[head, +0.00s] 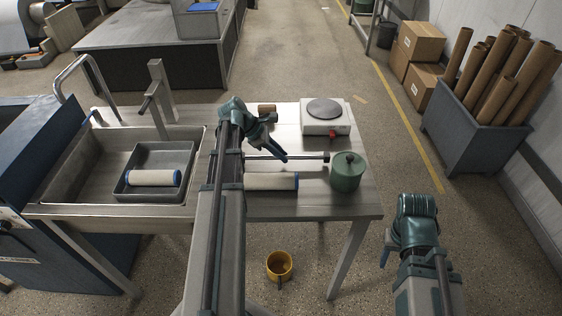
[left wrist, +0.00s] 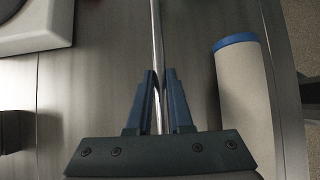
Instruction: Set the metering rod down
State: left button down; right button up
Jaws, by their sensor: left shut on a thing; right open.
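The metering rod (head: 305,157) is a thin shiny metal bar lying roughly level, left to right, over the steel table (head: 350,202). Its right end comes close to a green lidded canister (head: 347,174). My left gripper (head: 281,152) is shut on the rod; in the left wrist view the rod (left wrist: 156,35) runs between the two dark blue fingers (left wrist: 160,90). I cannot tell whether the rod touches the table. A white roll with blue ends (head: 271,182) lies in front of the rod, roughly parallel to it. My right gripper (head: 386,257) is open, off the table's front right.
A white hot plate (head: 325,117) stands at the back right of the table. A small brown cylinder (head: 267,108) is at the back. The sink (head: 52,182) on the left holds a grey tray (head: 125,186) with another roll (head: 153,178). A yellow mug (head: 279,266) is on the floor.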

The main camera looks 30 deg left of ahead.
pick_arm(q)
jog(key=shift+f, duration=0.7)
jog(key=shift+r, duration=0.15)
pick_arm(e)
jog(key=shift+f, duration=0.55)
jog(key=shift+f, duration=0.1)
pick_arm(q)
jog(key=c, duration=1.3)
grip_release()
jog(key=shift+f+b, duration=0.25)
jog(key=shift+b, duration=0.05)
jog(key=o, duration=0.5)
jog(key=shift+r, duration=0.1)
